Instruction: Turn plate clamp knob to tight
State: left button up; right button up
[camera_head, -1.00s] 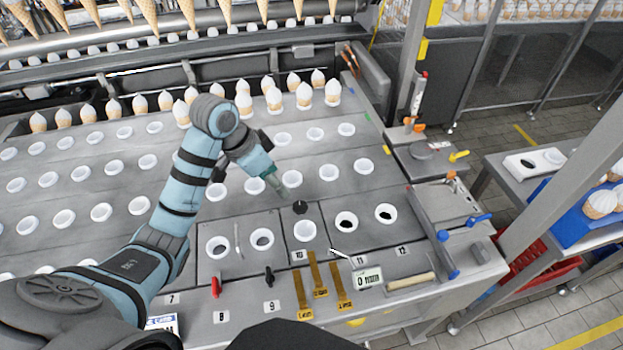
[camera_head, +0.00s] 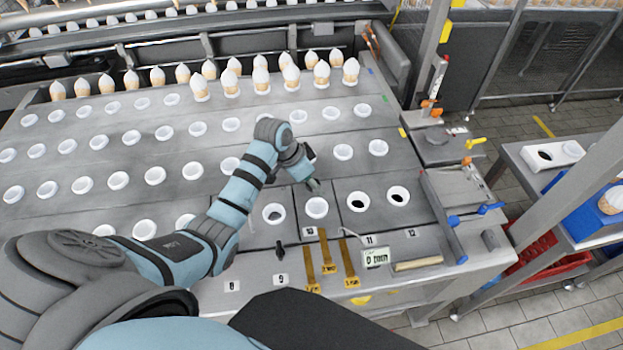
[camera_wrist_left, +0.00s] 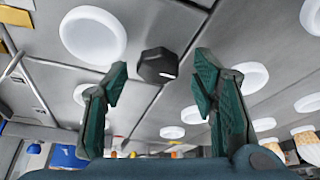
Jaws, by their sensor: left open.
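The plate clamp knob (camera_wrist_left: 157,66) is a black hexagonal knob on the grey plate. In the left wrist view it shows between my left gripper's (camera_wrist_left: 160,78) two green fingers, which are open and apart from it on both sides. In the head view my left gripper (camera_head: 313,184) points down just behind a white ring cup (camera_head: 316,208), and the knob is hidden there by the gripper. The same or a similar white ring shows large beside the knob in the wrist view (camera_wrist_left: 93,34). My right gripper is not in view.
White ring cups stand in rows across the plate, with filled cones (camera_head: 290,76) at the back. Blue-handled clamps (camera_head: 490,208) stand at the right.

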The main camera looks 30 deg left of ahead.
pick_arm(q)
jog(key=shift+s+r, duration=0.1)
jog(key=shift+s, duration=0.2)
jog(key=shift+c, duration=0.8)
jog(key=shift+w, duration=0.1)
jog(key=c, duration=1)
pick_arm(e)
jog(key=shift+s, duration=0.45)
